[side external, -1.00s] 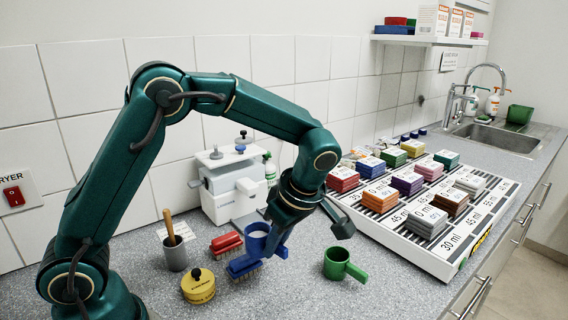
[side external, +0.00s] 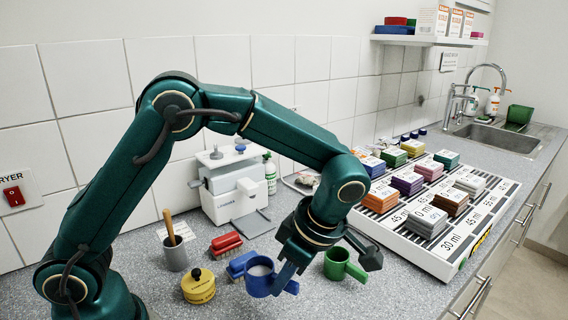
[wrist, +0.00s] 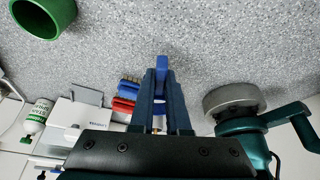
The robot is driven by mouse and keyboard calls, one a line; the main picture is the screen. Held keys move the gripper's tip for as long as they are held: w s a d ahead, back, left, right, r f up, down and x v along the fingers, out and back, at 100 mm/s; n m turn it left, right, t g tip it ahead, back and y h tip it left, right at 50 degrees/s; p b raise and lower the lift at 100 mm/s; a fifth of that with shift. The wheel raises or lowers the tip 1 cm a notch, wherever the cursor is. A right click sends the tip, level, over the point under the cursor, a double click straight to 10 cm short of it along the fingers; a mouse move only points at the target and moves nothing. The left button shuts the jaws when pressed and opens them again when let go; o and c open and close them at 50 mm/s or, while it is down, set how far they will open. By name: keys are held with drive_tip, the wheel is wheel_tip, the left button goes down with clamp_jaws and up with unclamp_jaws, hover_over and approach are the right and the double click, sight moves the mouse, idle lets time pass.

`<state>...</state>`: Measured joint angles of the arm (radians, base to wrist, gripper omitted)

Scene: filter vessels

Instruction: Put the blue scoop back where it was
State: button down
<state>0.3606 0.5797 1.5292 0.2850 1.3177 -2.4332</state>
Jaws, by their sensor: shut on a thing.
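The blue scoop (side external: 256,286) is in my gripper (side external: 284,275) in the side external view, left of the green scoop. Its cup is upright with a pale inside, and its handle points right. My gripper points down and is shut on the handle. I cannot tell whether the cup touches the counter.
A green scoop (side external: 336,264) stands close right of my gripper. Behind the blue scoop are a blue brush (side external: 238,263) and a red brush (side external: 225,242). A yellow round tin (side external: 198,290) is left. A white rack with coloured blocks (side external: 432,252) stands right. The front counter is clear.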

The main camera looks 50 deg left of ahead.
drive_tip(key=shift+w+d+f, duration=0.1)
drive_tip(key=shift+d+f, duration=0.3)
drive_tip(key=shift+d, duration=0.15)
drive_tip(key=shift+f, duration=1.95)
drive_tip(key=shift+f, duration=0.1)
drive_tip(key=c, duration=0.9)
unclamp_jaws()
